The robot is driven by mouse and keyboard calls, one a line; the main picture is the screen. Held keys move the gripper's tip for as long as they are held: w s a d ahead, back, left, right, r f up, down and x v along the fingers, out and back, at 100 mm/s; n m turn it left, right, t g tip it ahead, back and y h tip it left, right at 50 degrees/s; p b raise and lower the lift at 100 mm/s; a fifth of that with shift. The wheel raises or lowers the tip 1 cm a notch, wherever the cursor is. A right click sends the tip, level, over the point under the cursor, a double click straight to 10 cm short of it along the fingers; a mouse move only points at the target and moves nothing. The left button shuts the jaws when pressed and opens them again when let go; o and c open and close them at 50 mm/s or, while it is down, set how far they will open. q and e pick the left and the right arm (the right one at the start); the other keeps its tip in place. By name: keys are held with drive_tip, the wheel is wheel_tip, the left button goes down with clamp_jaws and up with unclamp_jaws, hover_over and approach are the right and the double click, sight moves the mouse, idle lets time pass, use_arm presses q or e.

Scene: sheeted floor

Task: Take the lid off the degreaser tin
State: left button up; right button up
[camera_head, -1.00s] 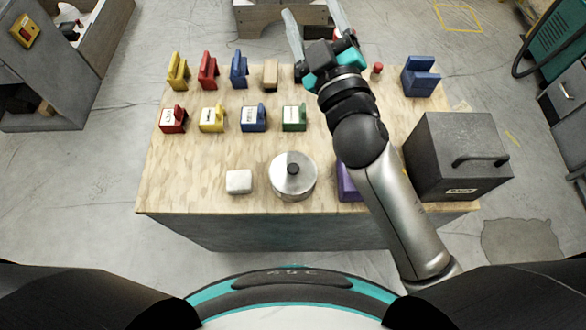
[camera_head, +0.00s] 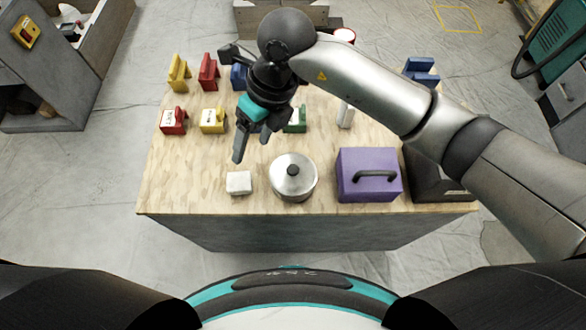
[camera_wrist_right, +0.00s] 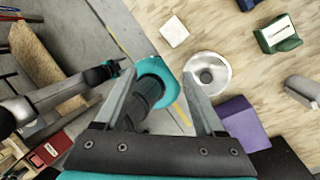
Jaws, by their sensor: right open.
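The degreaser tin is the round silver tin (camera_head: 293,181) near the front middle of the table. My right gripper (camera_head: 251,147) is open and empty, above the table, behind and left of the tin in the picture. The right wrist view shows nothing between its fingers (camera_wrist_right: 158,82).
A white block (camera_head: 238,183) sits left of the tin and a purple box (camera_head: 368,175) with a handle sits right. A dark box (camera_head: 425,180) is partly hidden by my right arm. Several coloured holders, including a red one (camera_head: 173,121), stand behind.

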drive_tip(key=w+d+t+h, duration=0.1)
drive_tip(key=w+d+h, duration=0.25)
drive_tip(key=d, duration=0.25)
drive_tip(key=b, duration=0.1)
hover_over(293, 169)
drive_tip(key=a, duration=0.1)
wheel_tip(293, 169, down, 10)
drive_tip(key=shift+w+r, duration=0.15)
drive_tip(key=shift+r, duration=0.1)
drive_tip(key=shift+d+f+b, duration=0.15)
drive_tip(key=shift+f, duration=0.85)
drive_tip(key=shift+d+f+b, duration=0.15)
drive_tip(key=shift+d+f, duration=0.05)
drive_tip(key=shift+f, duration=0.85)
drive_tip(key=shift+d+f+b, duration=0.15)
drive_tip(key=shift+f, duration=0.85)
clamp_jaws()
